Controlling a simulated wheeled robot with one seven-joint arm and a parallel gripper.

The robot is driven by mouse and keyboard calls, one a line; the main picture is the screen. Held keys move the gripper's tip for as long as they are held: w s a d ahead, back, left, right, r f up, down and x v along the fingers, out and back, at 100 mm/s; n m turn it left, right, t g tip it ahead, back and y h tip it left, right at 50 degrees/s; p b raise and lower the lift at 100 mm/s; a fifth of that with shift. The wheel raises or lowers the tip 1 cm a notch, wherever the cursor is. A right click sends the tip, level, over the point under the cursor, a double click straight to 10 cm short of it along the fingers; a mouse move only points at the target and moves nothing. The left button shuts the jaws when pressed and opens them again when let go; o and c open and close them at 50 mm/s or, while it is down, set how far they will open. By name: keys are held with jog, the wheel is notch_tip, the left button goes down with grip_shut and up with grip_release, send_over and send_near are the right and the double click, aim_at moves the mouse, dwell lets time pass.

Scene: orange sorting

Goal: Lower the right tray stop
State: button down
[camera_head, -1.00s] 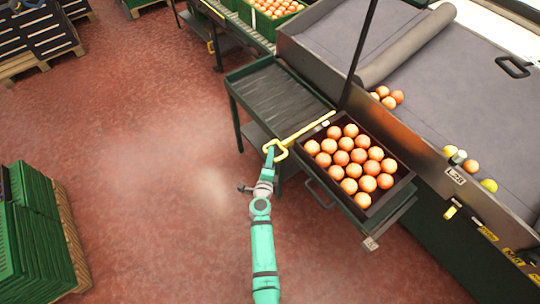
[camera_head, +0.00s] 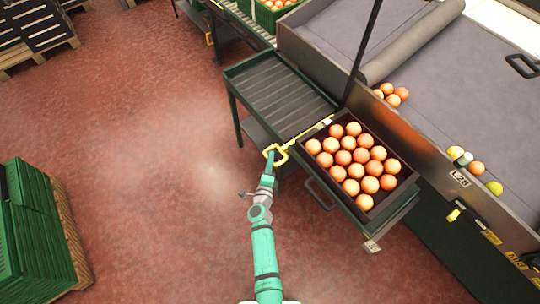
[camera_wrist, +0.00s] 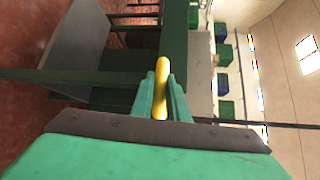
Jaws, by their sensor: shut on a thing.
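The yellow tray stop (camera_head: 279,153) has a looped handle at the front edge of the roller table (camera_head: 285,90). Its thin bar runs back along the left side of the dark tray of oranges (camera_head: 388,197) and shows only as a narrow strip. My gripper (camera_head: 269,162) is shut on the handle. In the wrist view, the green fingers of my gripper (camera_wrist: 160,97) close around the yellow handle (camera_wrist: 162,85). Most of the bar is hidden in the wrist view.
The sorting machine (camera_head: 425,145) stands along the right with loose fruit on it. Green stacked crates (camera_head: 35,230) stand on a pallet at left. The red floor (camera_head: 150,150) between is clear.

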jog(key=shift+s+a+f, duration=0.1)
jog(key=shift+f, duration=0.3)
jog(key=c, duration=1.8)
grip_release()
jog(key=shift+o, duration=0.4)
jog(key=shift+r, duration=0.15)
jog(key=shift+s, duration=0.3)
jog(key=v, duration=1)
jog(key=shift+s, duration=0.15)
jog(key=shift+d, duration=0.25)
